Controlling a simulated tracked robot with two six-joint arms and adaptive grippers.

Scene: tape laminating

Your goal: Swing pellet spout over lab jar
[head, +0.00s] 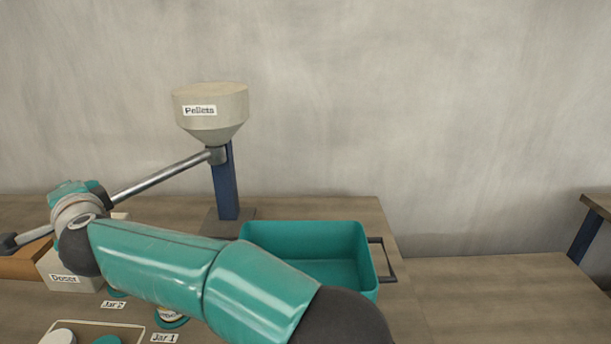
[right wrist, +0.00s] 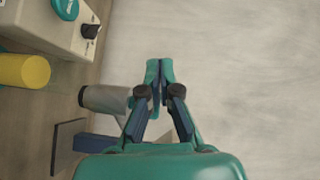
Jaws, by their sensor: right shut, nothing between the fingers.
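The beige hopper labelled "Pellets" (head: 211,108) stands on a blue post (head: 226,185). Its grey metal spout tube (head: 160,177) slopes down to the left, behind my right wrist, with a dark end (head: 8,243) at the left edge. My right arm crosses the head view; its fingertips cannot be made out there. In the right wrist view my right gripper (right wrist: 159,72) is shut and empty, close to a grey cylinder with a dark end (right wrist: 103,97), possibly the spout; contact is unclear. Jars show only partly, by labels "Jar 1" and "Jar 2"; I cannot identify the lab jar.
A teal bin (head: 300,240) with dark handles sits right of the post. A box labelled "Doser" (head: 62,270) is at the left, partly hidden by my arm. The right wrist view shows a yellow cylinder (right wrist: 22,71) and a pale device with a knob. The table right of the bin is clear.

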